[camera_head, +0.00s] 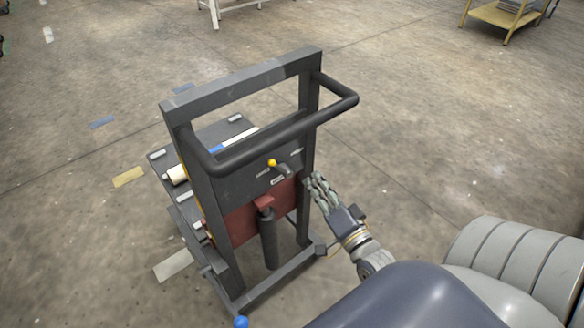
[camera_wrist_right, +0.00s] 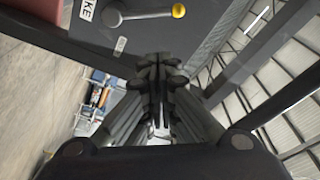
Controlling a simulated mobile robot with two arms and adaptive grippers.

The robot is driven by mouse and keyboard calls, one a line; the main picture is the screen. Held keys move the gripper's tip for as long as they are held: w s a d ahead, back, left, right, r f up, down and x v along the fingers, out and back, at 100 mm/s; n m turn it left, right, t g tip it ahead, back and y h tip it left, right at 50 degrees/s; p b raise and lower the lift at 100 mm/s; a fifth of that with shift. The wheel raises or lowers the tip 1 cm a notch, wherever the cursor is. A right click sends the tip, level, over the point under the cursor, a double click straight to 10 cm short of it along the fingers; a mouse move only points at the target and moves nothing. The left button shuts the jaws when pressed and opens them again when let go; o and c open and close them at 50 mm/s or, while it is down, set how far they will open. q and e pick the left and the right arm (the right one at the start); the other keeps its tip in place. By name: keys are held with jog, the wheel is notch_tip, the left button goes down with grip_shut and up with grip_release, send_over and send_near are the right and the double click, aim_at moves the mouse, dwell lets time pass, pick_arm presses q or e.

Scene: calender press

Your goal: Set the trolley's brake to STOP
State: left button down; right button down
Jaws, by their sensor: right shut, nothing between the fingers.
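The trolley (camera_head: 240,150) is a dark grey frame with a push handle (camera_head: 262,131) standing on the floor. Its brake lever, with a yellow knob (camera_head: 272,162), sits on the upright panel between small labels. My right gripper (camera_head: 314,180) is shut and empty, just right of the trolley's right post and apart from the lever. It also shows in the wrist view (camera_wrist_right: 160,75), with its fingers together. My left gripper is not in view.
A red panel (camera_head: 240,222) and a dark cylinder (camera_head: 268,240) sit below the lever. The handle bar juts out above it. A yellow table (camera_head: 500,14) stands far at the top right. The floor around the trolley is mostly clear.

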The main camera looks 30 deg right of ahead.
aim_at(279, 167)
jog(key=w+a, duration=0.1)
jog(key=w, duration=0.6)
jog(key=shift+w+a+f+p, duration=0.3)
jog(key=shift+a+f+p, duration=0.05)
jog(key=shift+f, duration=0.05)
